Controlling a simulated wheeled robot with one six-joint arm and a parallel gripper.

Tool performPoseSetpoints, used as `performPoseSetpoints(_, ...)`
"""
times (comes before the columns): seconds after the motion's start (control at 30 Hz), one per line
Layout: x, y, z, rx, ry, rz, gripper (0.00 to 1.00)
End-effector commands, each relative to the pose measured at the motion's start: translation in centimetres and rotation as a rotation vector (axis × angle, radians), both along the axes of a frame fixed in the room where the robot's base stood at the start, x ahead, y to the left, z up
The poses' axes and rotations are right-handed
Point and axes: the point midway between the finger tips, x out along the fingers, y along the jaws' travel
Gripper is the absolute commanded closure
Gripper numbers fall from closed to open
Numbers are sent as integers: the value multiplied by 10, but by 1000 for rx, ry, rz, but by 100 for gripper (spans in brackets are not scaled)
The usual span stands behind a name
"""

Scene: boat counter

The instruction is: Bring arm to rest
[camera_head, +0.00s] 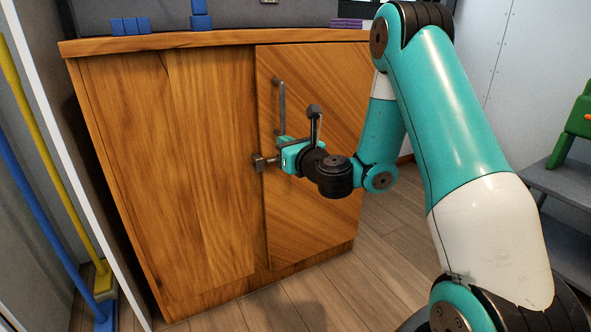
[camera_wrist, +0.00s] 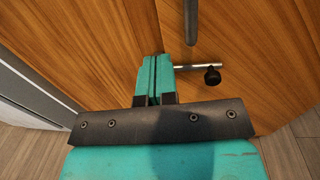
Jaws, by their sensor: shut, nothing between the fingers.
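My gripper (camera_head: 287,153) is in front of the wooden cabinet, near the seam between its left panel and its door (camera_head: 320,190). In the wrist view, the two teal fingers (camera_wrist: 154,75) are pressed together with nothing between them. A metal rod with a black knob (camera_wrist: 212,77) lies just right of the fingertips in that view; I cannot tell whether they touch it. The door's vertical bar handle (camera_head: 280,103) is just above my gripper, and its lower end also shows in the wrist view (camera_wrist: 190,20). The door looks closed.
The cabinet top (camera_head: 200,41) holds blue blocks (camera_head: 131,26) and a purple stack (camera_head: 346,23). Yellow (camera_head: 50,130) and blue (camera_head: 45,220) poles lean at the left. A green object (camera_head: 574,125) stands on a grey step at the right. Some wooden floor before the cabinet is clear.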

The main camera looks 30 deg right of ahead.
Motion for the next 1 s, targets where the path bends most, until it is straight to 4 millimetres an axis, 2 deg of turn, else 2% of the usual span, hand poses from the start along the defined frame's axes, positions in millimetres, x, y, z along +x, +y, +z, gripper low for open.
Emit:
performPoseSetpoints(0.03,-8,-1,-7,-1,-3,-3,100)
performPoseSetpoints(0.3,-39,3,-2,-2,-2,-2,100)
performPoseSetpoints(0.6,-45,5,1,-4,-1,3,100)
performPoseSetpoints(0.67,-45,11,5,-27,-3,23,100)
performPoseSetpoints(0.77,-46,41,18,-154,-13,133,100)
performPoseSetpoints(0.87,-58,98,38,-426,-46,354,100)
performPoseSetpoints(0.9,-68,127,46,-574,-72,468,100)
performPoseSetpoints(0.97,-90,170,54,-826,-131,658,100)
performPoseSetpoints(1.0,-109,196,57,-1006,-185,792,100)
